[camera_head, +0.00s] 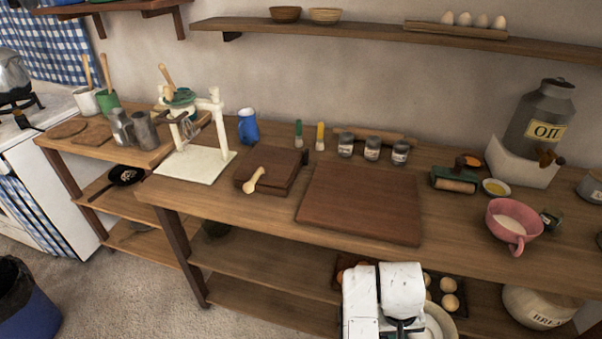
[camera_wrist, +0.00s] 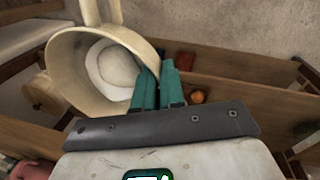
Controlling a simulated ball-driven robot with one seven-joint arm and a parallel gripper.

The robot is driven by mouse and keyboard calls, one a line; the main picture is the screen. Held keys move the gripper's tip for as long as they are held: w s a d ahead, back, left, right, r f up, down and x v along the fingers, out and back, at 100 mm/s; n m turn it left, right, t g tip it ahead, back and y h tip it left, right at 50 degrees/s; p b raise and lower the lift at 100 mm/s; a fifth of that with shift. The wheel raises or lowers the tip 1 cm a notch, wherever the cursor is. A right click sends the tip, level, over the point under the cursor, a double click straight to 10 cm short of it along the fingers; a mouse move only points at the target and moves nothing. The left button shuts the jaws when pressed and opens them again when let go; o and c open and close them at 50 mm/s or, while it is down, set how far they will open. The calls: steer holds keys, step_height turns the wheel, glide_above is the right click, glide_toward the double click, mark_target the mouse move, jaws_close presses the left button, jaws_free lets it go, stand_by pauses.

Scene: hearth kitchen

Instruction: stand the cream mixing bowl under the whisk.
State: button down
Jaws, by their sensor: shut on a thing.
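The cream mixing bowl (camera_wrist: 72,70) fills the upper left of the wrist view, its pale inside showing. My gripper (camera_wrist: 157,76) has its teal fingers shut on the right part of the bowl's rim. In the head view the bowl (camera_head: 441,322) shows only partly at the bottom, low in front of the counter, mostly hidden by my white arm. The whisk (camera_head: 187,128) hangs from the cream mixer stand (camera_head: 215,115) at the left of the counter. The stand's flat base plate (camera_head: 200,166) below the whisk is bare.
A dark wooden board (camera_head: 362,203) and a smaller block with a pale pestle-like tool (camera_head: 254,180) lie right of the stand. A blue jug (camera_head: 248,126) stands close to it. A pink cup (camera_head: 514,220) stands at right. Eggs (camera_head: 449,302) sit on the lower shelf near my arm.

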steer(key=shift+s+a+f, duration=0.3)
steer(key=shift+s+f, duration=0.2)
steer(key=shift+s, duration=0.15)
steer(key=shift+s+a+f, duration=0.3)
steer(key=shift+s+f, duration=0.15)
steer(key=shift+s, duration=0.2)
steer(key=shift+w, duration=0.1)
